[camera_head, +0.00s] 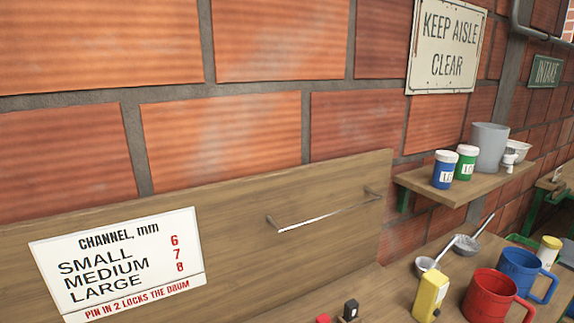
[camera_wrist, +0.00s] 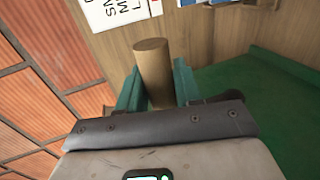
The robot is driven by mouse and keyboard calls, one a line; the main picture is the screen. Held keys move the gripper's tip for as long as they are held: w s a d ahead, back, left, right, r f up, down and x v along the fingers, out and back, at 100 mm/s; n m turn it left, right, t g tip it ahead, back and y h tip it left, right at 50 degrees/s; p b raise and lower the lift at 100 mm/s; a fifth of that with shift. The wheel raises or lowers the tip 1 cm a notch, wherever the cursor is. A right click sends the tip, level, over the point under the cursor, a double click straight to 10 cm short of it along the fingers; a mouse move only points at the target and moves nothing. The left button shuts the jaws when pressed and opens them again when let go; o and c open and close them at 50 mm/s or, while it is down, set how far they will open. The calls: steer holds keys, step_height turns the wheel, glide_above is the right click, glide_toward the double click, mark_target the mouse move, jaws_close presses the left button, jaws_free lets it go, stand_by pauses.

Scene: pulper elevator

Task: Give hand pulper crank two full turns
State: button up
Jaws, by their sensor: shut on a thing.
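In the wrist view a round wooden handle (camera_wrist: 153,62), which looks like the crank's grip, stands up between the two green fingers of my gripper (camera_wrist: 158,82). The fingers are shut on it, one on each side. The crank arm and the pulper's drum cannot be made out; my gripper body hides what lies below the handle. In the head view neither the crank nor my gripper shows. A white sign (camera_head: 120,262) there lists channel sizes in mm and says a pin in 2 locks the drum.
A green surface (camera_wrist: 250,115) lies right of my gripper, with a wooden board (camera_wrist: 215,42) behind. In the head view a bench holds red (camera_head: 490,298) and blue (camera_head: 522,272) mugs, a yellow container (camera_head: 430,296) and ladles. A shelf (camera_head: 455,190) holds jars. A metal rail (camera_head: 325,214) crosses the backboard.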

steer(key=s, duration=0.1)
steer(key=s+d+p, duration=0.1)
steer(key=s, duration=0.1)
steer(key=shift+s+d+f, duration=0.15)
steer(key=shift+d+f, duration=0.25)
steer(key=shift+s+f, duration=0.1)
steer(key=shift+s+d+f, duration=0.4)
steer(key=shift+s+f, duration=0.1)
steer(key=shift+s, duration=0.15)
steer(key=shift+s+d+f, duration=0.4)
steer(key=shift+s+f, duration=0.1)
steer(key=shift+s, duration=0.1)
steer(key=shift+s+d+f+b, duration=0.25)
steer(key=shift+s+f, duration=0.2)
steer(key=shift+f, duration=0.35)
steer(key=shift+s+d+f+b, duration=0.25)
steer(key=shift+s+f, duration=0.15)
steer(key=shift+f, duration=0.35)
